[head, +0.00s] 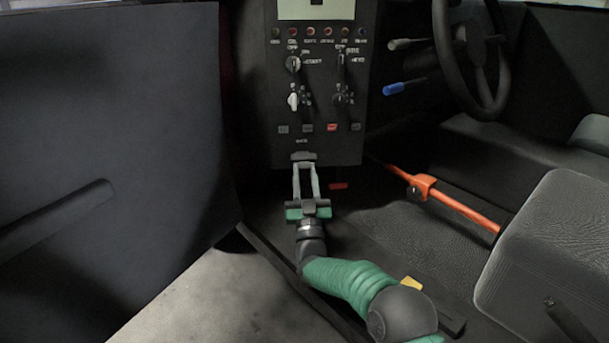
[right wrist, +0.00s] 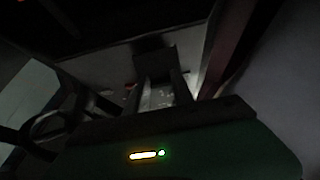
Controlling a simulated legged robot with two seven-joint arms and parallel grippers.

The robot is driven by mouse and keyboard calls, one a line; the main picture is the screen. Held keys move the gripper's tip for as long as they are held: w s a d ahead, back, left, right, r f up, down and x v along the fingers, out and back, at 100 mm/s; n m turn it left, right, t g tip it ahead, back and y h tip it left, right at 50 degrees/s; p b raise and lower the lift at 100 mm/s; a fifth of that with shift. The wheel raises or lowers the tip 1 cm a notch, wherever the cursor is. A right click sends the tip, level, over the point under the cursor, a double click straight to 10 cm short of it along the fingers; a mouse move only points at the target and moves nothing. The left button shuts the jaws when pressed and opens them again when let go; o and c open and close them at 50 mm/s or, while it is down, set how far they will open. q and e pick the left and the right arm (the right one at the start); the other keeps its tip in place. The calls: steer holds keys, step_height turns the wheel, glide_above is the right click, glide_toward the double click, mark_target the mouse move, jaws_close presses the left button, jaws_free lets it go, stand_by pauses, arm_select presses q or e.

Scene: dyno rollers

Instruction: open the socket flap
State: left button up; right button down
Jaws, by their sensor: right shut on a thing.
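The socket flap (head: 303,156) is a small dark piece at the bottom edge of the dark control panel (head: 268,120). My right gripper (head: 305,165) reaches up to it from below, with its two pale fingers closed on it. The fingertips partly cover the flap, and its exact angle is hard to tell. In the dim right wrist view, the flap appears as a dark square (right wrist: 154,62) at the tips of my right gripper (right wrist: 157,80). The socket behind the flap cannot be made out. My left gripper is not in view.
The panel carries knobs, switches and a red button (head: 332,127). A large dark door panel (head: 110,120) stands at left. An orange bar (head: 460,206) slants across the footwell at right, near a grey seat (head: 555,245) and a steering wheel (head: 443,45).

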steer(key=c, duration=1.1)
jaws_free()
